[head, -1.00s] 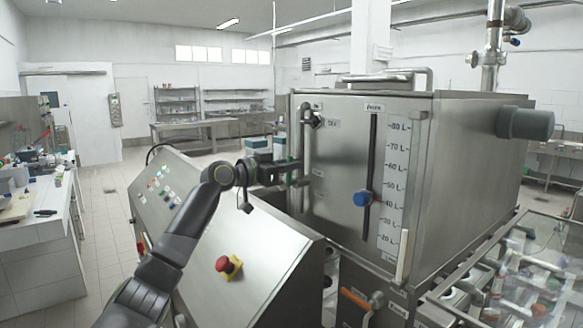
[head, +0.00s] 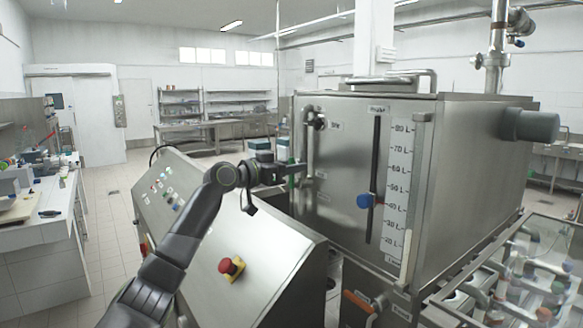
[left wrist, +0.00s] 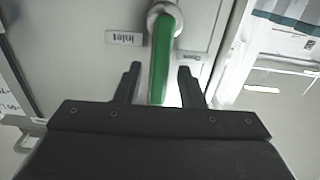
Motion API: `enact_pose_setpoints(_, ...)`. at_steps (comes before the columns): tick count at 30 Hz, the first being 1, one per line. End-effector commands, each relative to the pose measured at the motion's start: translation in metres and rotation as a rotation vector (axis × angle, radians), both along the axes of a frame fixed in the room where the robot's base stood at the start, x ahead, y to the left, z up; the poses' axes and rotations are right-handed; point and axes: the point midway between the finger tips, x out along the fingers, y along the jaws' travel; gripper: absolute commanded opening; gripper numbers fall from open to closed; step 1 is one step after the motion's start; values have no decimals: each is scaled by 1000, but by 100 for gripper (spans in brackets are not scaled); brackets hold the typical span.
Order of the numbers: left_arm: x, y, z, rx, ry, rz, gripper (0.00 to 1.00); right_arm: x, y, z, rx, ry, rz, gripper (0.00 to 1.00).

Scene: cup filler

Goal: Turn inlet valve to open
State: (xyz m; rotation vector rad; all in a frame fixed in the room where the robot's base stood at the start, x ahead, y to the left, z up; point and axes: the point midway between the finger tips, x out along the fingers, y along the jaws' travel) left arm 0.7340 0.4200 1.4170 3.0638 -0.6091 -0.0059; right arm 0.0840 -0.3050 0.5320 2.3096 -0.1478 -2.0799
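The inlet valve shows in the left wrist view as a green lever handle (left wrist: 163,52) hanging from a round metal hub, beside an upside-down "Inlet" label (left wrist: 125,38). My left gripper (left wrist: 160,84) is open, with one finger on each side of the handle's lower part. Small gaps show between the fingers and the handle, so it is not gripped. In the head view my left gripper (head: 291,170) is at the left front of the steel tank (head: 345,150), by the vertical pipe. It mostly hides the handle there. My right gripper is in neither view.
A sloped control console (head: 255,255) with a red stop button (head: 231,267) stands below my left arm. The tank front has a blue knob (head: 365,200) on a level scale and an orange-handled valve (head: 357,301) below.

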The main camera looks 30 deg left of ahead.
Motion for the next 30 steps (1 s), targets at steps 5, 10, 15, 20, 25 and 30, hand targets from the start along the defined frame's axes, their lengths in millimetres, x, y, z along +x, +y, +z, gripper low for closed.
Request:
enact_pose_setpoints(5, 0, 0, 0, 2, -1, 0, 35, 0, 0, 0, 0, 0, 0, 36)
enact_pose_setpoints(10, -6, 3, -2, 5, -2, 2, 35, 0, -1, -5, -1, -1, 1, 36)
enact_pose_setpoints(15, -28, 12, -5, 8, -1, 3, 35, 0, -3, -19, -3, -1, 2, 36)
enact_pose_setpoints(20, -55, 24, -6, 9, -2, 4, 35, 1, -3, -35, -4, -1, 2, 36)
enact_pose_setpoints(25, -81, 35, -5, 8, 1, 4, 35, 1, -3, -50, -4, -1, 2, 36)
enact_pose_setpoints(30, -104, 44, -5, 8, 0, 4, 35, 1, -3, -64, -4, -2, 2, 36)
